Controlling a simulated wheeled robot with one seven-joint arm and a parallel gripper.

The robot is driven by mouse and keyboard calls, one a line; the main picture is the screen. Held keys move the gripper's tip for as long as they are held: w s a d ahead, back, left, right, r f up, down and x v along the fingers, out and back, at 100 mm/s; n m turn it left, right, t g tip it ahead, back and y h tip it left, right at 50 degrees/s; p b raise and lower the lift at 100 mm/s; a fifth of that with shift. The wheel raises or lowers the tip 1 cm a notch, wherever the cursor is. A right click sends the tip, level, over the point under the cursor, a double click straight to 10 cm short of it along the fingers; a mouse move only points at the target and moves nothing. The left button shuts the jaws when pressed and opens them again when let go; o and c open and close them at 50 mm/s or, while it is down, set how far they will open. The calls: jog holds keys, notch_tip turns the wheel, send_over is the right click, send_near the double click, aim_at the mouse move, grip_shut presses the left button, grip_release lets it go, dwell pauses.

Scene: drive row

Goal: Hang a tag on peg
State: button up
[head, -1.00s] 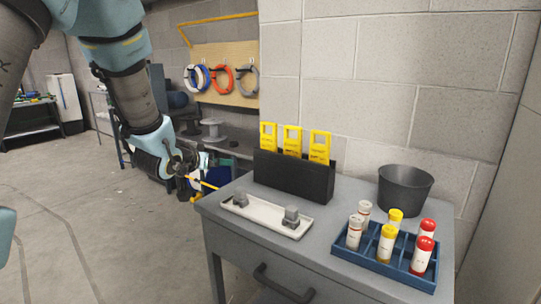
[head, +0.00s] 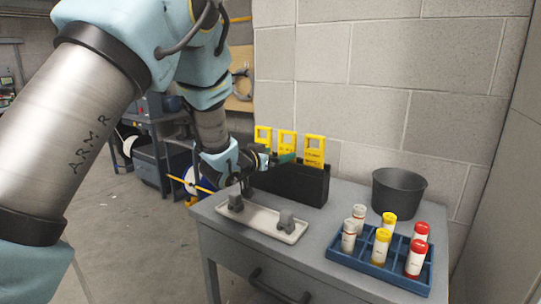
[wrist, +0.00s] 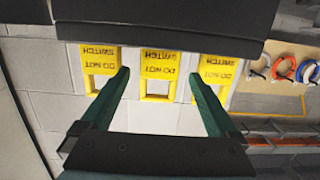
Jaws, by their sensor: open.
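Three yellow tags with square holes stand in a black holder (head: 290,185) on the grey bench: a left tag (head: 263,136), a middle tag (head: 287,141) and a right tag (head: 314,152). My gripper (head: 284,158) is at the tags, partly hidden by my arm. In the wrist view, which shows the tag writing upside down, my gripper (wrist: 158,75) is open. Its two green fingers lie either side of the middle tag (wrist: 160,62), apart from it in the picture. I cannot identify a peg for the tag.
A white tray (head: 262,222) with two grey blocks lies in front of the holder. A blue rack (head: 375,262) of capped bottles and a dark bucket (head: 399,190) stand to the right. A board with coils (wrist: 280,75) hangs on the wall.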

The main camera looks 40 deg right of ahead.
aim_at(286, 150)
jog(key=shift+b+x, duration=0.45)
jog(key=shift+x, duration=2.3)
jog(key=c, duration=1.2)
jog(key=shift+r, duration=0.2)
jog(key=shift+r+p, duration=1.15)
jog(key=shift+r, duration=0.95)
jog(key=shift+r+b+v, duration=0.15)
jog(key=shift+b+v, duration=0.1)
jog(key=shift+v, duration=1.85)
jog(key=shift+r+b+v, duration=0.15)
jog(key=shift+b+v, duration=0.1)
jog(key=shift+v, duration=1.8)
